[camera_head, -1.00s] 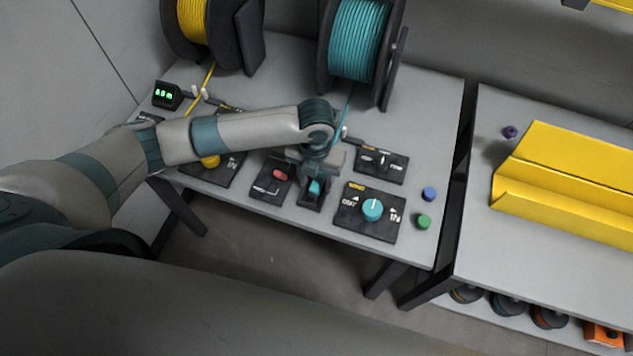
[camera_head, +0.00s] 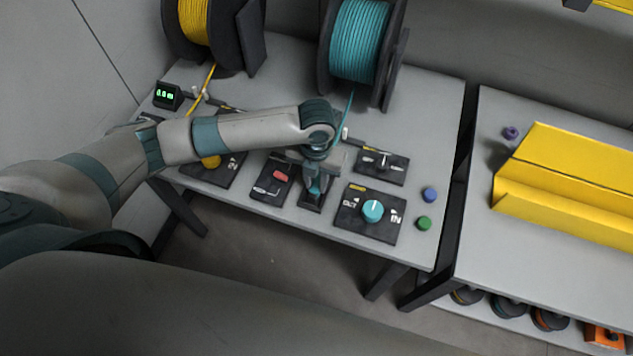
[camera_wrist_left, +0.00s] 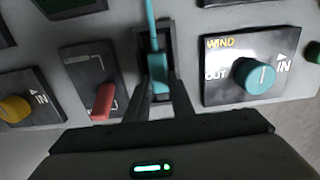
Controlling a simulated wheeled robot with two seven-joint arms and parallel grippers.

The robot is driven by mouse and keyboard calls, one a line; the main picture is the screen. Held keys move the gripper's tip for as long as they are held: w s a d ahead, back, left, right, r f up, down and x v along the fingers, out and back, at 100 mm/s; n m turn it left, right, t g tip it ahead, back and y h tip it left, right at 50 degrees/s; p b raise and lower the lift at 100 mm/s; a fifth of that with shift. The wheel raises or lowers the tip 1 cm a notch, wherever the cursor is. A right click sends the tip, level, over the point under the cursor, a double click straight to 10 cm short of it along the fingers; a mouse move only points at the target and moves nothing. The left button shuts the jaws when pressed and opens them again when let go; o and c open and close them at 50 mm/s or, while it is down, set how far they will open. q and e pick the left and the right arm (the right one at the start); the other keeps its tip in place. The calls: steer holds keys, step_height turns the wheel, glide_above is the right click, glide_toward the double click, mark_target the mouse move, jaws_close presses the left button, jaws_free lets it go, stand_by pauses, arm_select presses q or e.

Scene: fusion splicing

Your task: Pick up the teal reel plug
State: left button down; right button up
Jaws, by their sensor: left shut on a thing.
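The teal reel plug (camera_wrist_left: 158,75) sits at the black holder (camera_wrist_left: 147,42) on the table's front part, with the teal cable running up from it in the left wrist view. My left gripper (camera_wrist_left: 160,88) has its two dark fingers on either side of the plug and is shut on it. In the head view my left gripper (camera_head: 316,180) points down over the holder, and the wrist hides most of the plug. The teal reel (camera_head: 358,42) stands at the back of the table. My right gripper is not in view.
A panel with a teal WIND knob (camera_head: 372,211) lies right of the holder. A panel with a red switch (camera_head: 280,175) lies left of it. Blue (camera_head: 430,194) and green (camera_head: 424,223) caps stand near the right edge. A yellow trough (camera_head: 570,190) lies on the neighbouring table.

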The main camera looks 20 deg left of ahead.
mark_target(316, 185)
arm_select(q)
steer(key=shift+r+b, duration=0.3)
steer(key=shift+r, duration=0.25)
step_height(316, 185, up, 2)
steer(key=shift+w+r+b, duration=0.1)
steer(key=shift+r+b, duration=0.05)
steer(key=shift+b, duration=0.4)
steer(key=w+d+r+b, duration=0.4)
steer(key=d+r, duration=0.3)
steer(key=d, duration=0.3)
steer(key=shift+w+d+r, duration=0.2)
steer(key=shift+w+d, duration=0.1)
steer(key=shift+d, duration=0.05)
